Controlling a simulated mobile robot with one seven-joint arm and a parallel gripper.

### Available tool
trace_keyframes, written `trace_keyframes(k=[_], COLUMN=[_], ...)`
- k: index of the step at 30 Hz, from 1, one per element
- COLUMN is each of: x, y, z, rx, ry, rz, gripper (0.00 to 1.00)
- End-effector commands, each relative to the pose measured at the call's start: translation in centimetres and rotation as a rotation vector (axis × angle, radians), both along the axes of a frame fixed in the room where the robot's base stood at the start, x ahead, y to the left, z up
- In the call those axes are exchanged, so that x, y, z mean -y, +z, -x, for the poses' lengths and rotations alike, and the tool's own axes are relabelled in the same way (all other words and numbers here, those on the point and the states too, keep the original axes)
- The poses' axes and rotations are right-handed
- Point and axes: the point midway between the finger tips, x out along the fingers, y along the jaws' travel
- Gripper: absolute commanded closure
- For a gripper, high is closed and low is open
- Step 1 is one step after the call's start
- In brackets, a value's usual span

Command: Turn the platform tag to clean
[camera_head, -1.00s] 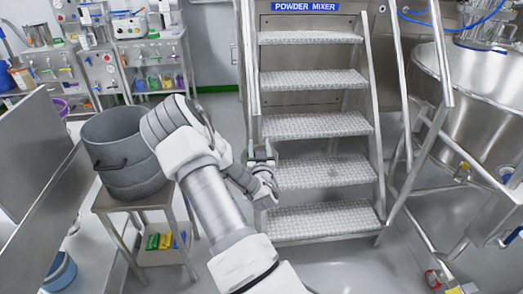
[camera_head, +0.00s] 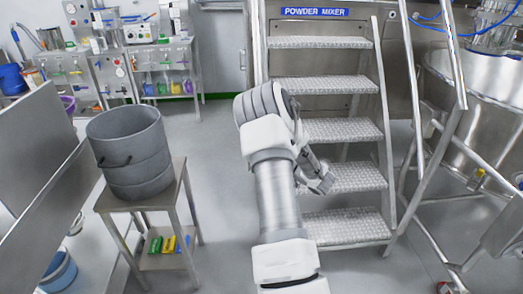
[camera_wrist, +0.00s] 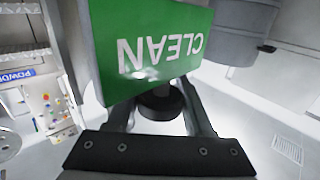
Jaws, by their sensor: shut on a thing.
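The platform tag (camera_wrist: 150,45) fills the top middle of the wrist view. Its green face reads CLEAN, with the letters upside down in this view. A dark round knob (camera_wrist: 160,103) shows just below the tag, between the fingers. My gripper (camera_wrist: 160,95) is shut on the tag, with one finger on each side of the knob; the exact contact is partly hidden by the tag. In the head view my gripper (camera_head: 322,182) is small, in front of the lower steps, and I cannot make out the tag there.
Metal stairs (camera_head: 335,130) under a POWDER MIXER sign (camera_head: 315,12) stand right behind my arm. A grey drum (camera_head: 132,155) sits on a small steel table (camera_head: 178,190) at left. A large steel vessel (camera_head: 480,100) stands at right. Floor between table and stairs is clear.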

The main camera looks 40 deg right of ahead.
Motion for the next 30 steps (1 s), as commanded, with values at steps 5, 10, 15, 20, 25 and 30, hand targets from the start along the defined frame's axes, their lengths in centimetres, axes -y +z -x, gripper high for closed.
trace_keyframes(k=[5,10,15,20,25,30], x=[-0.05,-0.12,-0.16,-0.16,-0.17,-0.17], y=[-0.03,0.02,0.04,0.05,0.05,0.04], z=[0.05,0.03,0.02,0.01,0.00,0.01], rx=[-0.001,0.000,0.000,0.000,0.000,0.000], ry=[0.044,0.060,0.062,0.062,0.062,0.062], rz=[0.001,0.001,0.001,0.001,0.001,0.001], gripper=[1.00,1.00,1.00,1.00,0.36,0.36])
